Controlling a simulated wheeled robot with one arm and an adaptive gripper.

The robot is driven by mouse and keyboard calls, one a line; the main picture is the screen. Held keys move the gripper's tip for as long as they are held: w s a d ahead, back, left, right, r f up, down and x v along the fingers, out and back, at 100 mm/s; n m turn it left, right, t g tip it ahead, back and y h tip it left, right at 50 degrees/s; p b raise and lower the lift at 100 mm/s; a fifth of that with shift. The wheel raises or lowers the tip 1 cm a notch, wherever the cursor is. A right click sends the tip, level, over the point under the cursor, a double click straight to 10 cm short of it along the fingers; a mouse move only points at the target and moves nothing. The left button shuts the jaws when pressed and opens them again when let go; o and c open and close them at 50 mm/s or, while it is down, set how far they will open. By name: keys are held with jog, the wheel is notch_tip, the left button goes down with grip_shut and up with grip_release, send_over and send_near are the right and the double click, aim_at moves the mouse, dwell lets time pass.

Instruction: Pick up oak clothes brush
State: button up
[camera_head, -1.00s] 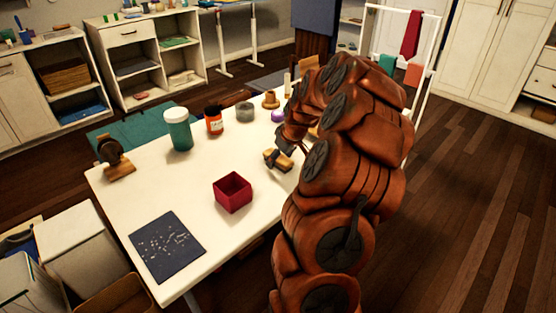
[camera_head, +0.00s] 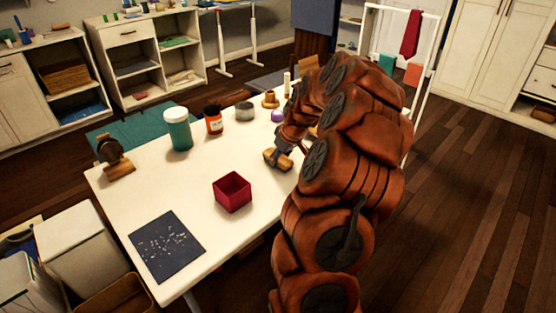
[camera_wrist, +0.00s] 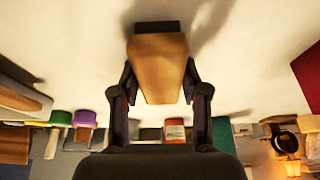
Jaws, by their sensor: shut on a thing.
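The oak clothes brush (camera_head: 279,159) is a small light-brown wooden block on the white table, right of the red box. In the wrist view the brush (camera_wrist: 160,70) sits between my two dark fingers, with a darker strip at its far end. My gripper (camera_wrist: 160,97) is shut on the brush, one finger on each side. In the head view my gripper (camera_head: 284,154) is partly hidden by my arm. The brush appears at or just above the table top; I cannot tell whether it touches.
On the white table (camera_head: 150,205) stand an open red box (camera_head: 232,192), a teal jar (camera_head: 178,129), an orange jar (camera_head: 213,120), a grey tin (camera_head: 244,112) and a purple item (camera_head: 278,115). A dark speckled mat (camera_head: 167,246) lies at the front. The table's left middle is clear.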

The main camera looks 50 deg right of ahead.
aim_at(281, 160)
jog(key=shift+r, duration=1.8)
jog(key=shift+s+a, duration=0.45)
jog(key=shift+s, duration=0.25)
jog(key=s+a, duration=0.2)
jog(key=s, duration=0.2)
jog(key=s+a+r+b, duration=0.1)
jog(key=s+a, duration=0.2)
jog(key=s, duration=0.1)
jog(key=s+a+b, duration=0.1)
jog(key=s+a, duration=0.1)
jog(key=s, duration=0.2)
jog(key=shift+s+a+r, duration=0.1)
jog(key=shift+a+r, duration=0.1)
jog(key=shift+a, duration=0.05)
